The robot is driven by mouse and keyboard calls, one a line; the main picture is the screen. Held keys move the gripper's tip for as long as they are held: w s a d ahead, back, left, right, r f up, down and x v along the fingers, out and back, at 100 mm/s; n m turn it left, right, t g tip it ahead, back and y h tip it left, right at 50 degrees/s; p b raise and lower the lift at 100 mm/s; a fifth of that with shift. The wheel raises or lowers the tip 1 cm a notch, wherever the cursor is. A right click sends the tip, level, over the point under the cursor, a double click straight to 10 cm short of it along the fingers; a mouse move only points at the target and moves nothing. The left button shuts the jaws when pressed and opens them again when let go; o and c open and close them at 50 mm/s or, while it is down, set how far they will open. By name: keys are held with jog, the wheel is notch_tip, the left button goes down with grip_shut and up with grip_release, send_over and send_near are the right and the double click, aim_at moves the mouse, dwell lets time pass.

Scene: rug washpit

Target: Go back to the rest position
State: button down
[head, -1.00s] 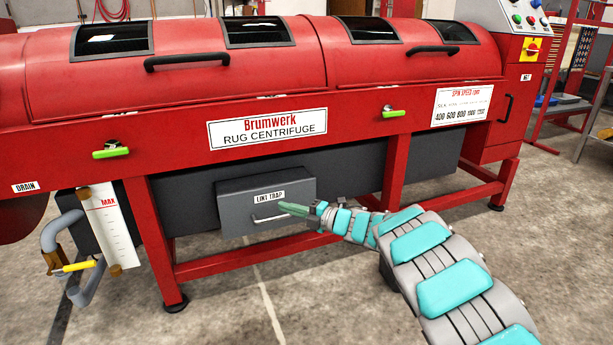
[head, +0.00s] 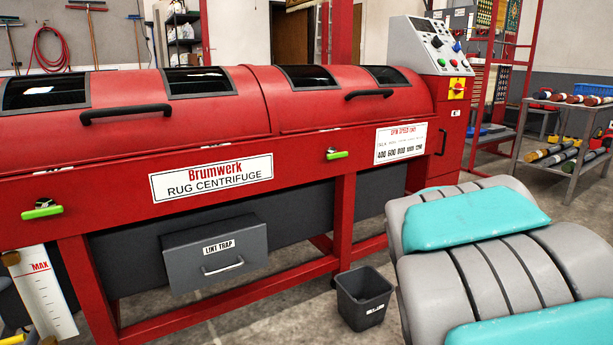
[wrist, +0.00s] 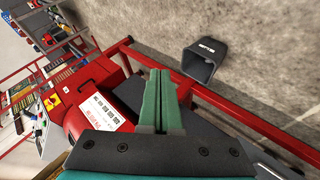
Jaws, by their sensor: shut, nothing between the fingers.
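My gripper (wrist: 158,98) shows in the wrist view with its two green fingers together and nothing between them. In the head view my arm fills the lower right and the gripper is hidden. The red rug centrifuge (head: 110,195) stands in front of me, and part of it shows in the wrist view (wrist: 85,110). Its grey lint trap drawer (head: 216,255) sits under the drum, with a pale handle, and looks closed. My gripper is apart from the drawer handle.
A dark grey bin (head: 364,297) stands on the floor by the centrifuge's frame; it also shows in the wrist view (wrist: 203,62). A metal rack with rolls (head: 567,170) stands at the right. A control panel (head: 437,45) tops the centrifuge's right end. Concrete floor lies around the bin.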

jog(key=s+a+f+m+g+y, duration=0.2)
jog(key=s+a+f+g, duration=0.15)
jog(key=s, duration=0.95)
jog(key=s+a+f+m+g+y, duration=0.1)
jog(key=s+a+f+m+g, duration=0.3)
jog(key=s, duration=0.9)
jog(key=s+a+f+g+y, duration=0.1)
jog(key=s+a+g+y, duration=0.3)
jog(key=s, duration=1)
notch_tip(320, 180, up, 13)
jog(key=t+h+p, duration=0.1)
jog(key=h+p, duration=0.1)
jog(key=p, duration=1.1)
jog(key=shift+w+a+f, duration=0.15)
jog(key=shift+w+a, duration=0.2)
jog(key=shift+w, duration=0.05)
jog(key=c, duration=1.5)
grip_release()
jog(key=shift+t, duration=0.25)
